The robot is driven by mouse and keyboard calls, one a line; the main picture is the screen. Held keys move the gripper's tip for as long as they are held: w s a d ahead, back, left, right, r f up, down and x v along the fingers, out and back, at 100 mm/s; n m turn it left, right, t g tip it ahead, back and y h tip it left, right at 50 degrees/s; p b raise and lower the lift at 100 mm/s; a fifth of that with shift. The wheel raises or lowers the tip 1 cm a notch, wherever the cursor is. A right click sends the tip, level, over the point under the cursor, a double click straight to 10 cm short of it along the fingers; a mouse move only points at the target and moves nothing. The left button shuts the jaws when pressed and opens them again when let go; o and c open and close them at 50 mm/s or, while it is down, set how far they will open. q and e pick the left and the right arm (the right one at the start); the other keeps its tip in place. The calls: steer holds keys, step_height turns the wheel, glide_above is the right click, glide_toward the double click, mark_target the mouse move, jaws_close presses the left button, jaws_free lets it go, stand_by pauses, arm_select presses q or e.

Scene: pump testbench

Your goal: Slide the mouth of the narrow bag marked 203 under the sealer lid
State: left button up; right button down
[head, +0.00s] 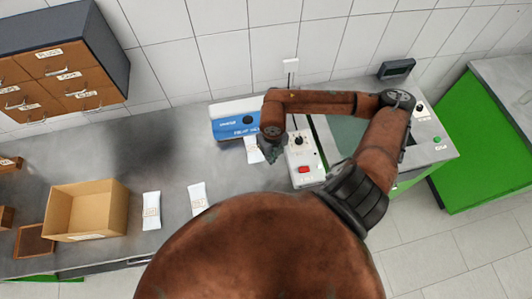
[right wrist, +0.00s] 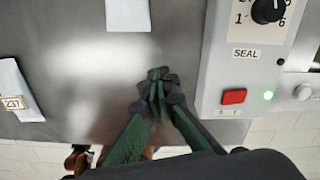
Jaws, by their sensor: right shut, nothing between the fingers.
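A white bag (head: 253,150) lies at the front of the blue and white machine (head: 235,122), partly behind my right gripper. Its number is not readable, and I cannot tell whether its mouth is under a lid. Its near end also shows at the top of the right wrist view (right wrist: 128,14). My right gripper (head: 271,154) is shut and empty, low over the bench and apart from this bag in the right wrist view (right wrist: 158,88). A second white bag (head: 198,198) with an unclear label also shows at the left of the wrist view (right wrist: 16,92). My left gripper is out of view.
A white control box (head: 303,168) with a dial, a red button (right wrist: 233,97) and a SEAL label (right wrist: 245,53) stands right of my gripper. Another white bag (head: 151,211) and an open cardboard box (head: 84,211) lie left. Bare bench (head: 177,160) lies between.

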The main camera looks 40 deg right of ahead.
mark_target(270, 171)
step_height(270, 171, down, 8)
steer(key=shift+a+f+p, duration=0.15)
steer(key=shift+f+p, duration=0.1)
steer(key=shift+p, duration=0.2)
steer(key=w, duration=0.2)
steer(key=shift+w+d+r+p, duration=0.2)
steer(key=shift+w+d+p, duration=0.1)
steer(key=shift+w+p, duration=0.05)
steer(key=shift+w+d, duration=0.15)
steer(key=shift+w, duration=0.45)
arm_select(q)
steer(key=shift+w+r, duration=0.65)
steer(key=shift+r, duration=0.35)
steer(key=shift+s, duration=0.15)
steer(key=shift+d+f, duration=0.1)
arm_select(e)
steer(key=shift+w+f, duration=0.1)
steer(key=shift+w, duration=0.05)
